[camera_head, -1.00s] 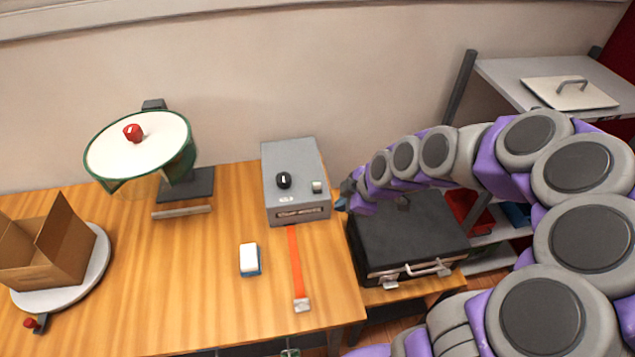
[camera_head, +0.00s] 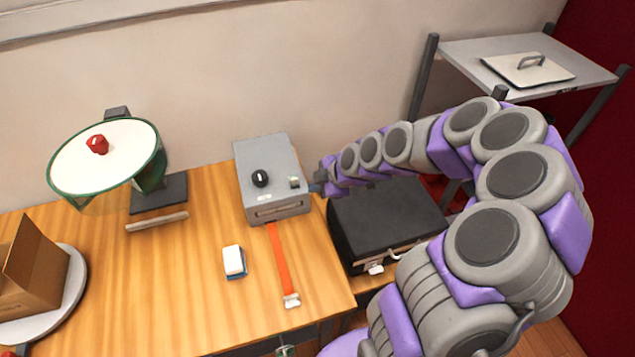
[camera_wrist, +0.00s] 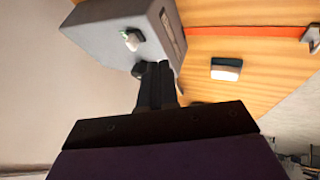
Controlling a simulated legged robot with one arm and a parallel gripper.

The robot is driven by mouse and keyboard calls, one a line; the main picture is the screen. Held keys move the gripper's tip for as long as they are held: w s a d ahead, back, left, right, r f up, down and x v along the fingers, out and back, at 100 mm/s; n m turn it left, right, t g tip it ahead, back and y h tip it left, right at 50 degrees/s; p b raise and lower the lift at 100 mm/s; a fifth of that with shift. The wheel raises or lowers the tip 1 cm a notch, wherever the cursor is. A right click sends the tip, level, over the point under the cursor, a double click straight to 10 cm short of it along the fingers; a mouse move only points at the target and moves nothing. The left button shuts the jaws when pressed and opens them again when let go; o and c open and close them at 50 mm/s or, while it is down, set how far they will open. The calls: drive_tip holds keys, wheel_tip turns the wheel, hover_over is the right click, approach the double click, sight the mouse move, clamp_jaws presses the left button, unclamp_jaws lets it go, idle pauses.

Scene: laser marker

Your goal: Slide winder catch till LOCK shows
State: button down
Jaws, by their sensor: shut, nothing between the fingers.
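The winder is a grey box (camera_head: 270,157) on the wooden table with an orange strap (camera_head: 281,262) running out of its front. On its top are a black knob (camera_head: 260,178) and, right of it, a small pale catch (camera_head: 294,182). The catch (camera_wrist: 132,40) also shows in the wrist view; no LOCK lettering can be read. My gripper (camera_head: 316,188) is at the box's right side, close to the catch. In the wrist view its dark fingers (camera_wrist: 153,68) are shut and empty, overlapping the box's edge; contact cannot be told.
A black case (camera_head: 385,220) stands right of the table, under my arm. A white-and-blue block (camera_head: 234,261) lies left of the strap. A round white-topped device (camera_head: 110,160) and a cardboard box (camera_head: 35,270) are at left. A shelf (camera_head: 450,60) stands back right.

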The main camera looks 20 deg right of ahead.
sight(293, 186)
drive_tip(key=x, duration=0.3)
drive_tip(key=w+x, duration=0.1)
drive_tip(key=x, duration=0.4)
drive_tip(key=shift+w+d+r+b, duration=0.1)
drive_tip(key=shift+w+d+b, duration=0.2)
drive_tip(key=shift+w, duration=0.15)
drive_tip(key=shift+w+a, duration=0.3)
drive_tip(key=shift+w, duration=0.65)
drive_tip(key=shift+d, duration=0.1)
